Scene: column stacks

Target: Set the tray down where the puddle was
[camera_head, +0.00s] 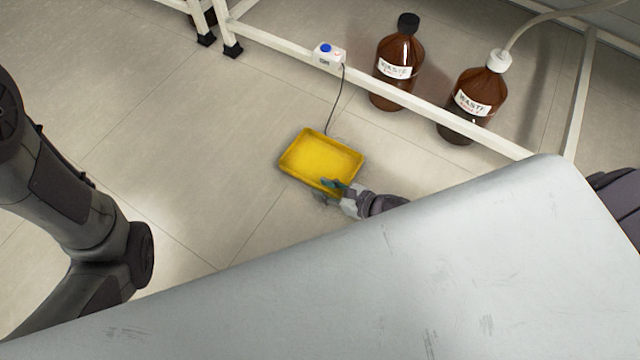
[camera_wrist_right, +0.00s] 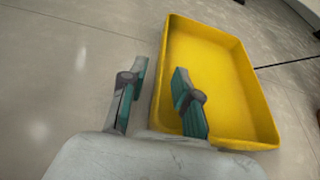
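A yellow rectangular tray (camera_head: 320,155) lies flat and empty on the floor, as far as I can tell. It also shows in the right wrist view (camera_wrist_right: 215,75). My right gripper (camera_head: 336,187) is at the tray's near edge. In the right wrist view its two fingers (camera_wrist_right: 160,85) stand apart, one outside the near wall and one over the inside, with a gap visible beside the wall. No puddle shows; the floor under the tray is hidden. My left gripper is out of view; only my left arm shows.
A white sensor box (camera_head: 328,55) with a blue button sits on the low rack rail (camera_head: 285,45); its cable runs down behind the tray. Two brown waste bottles (camera_head: 397,68) (camera_head: 474,98) stand at the rack. A grey panel (camera_head: 400,270) fills the foreground. Floor left of the tray is clear.

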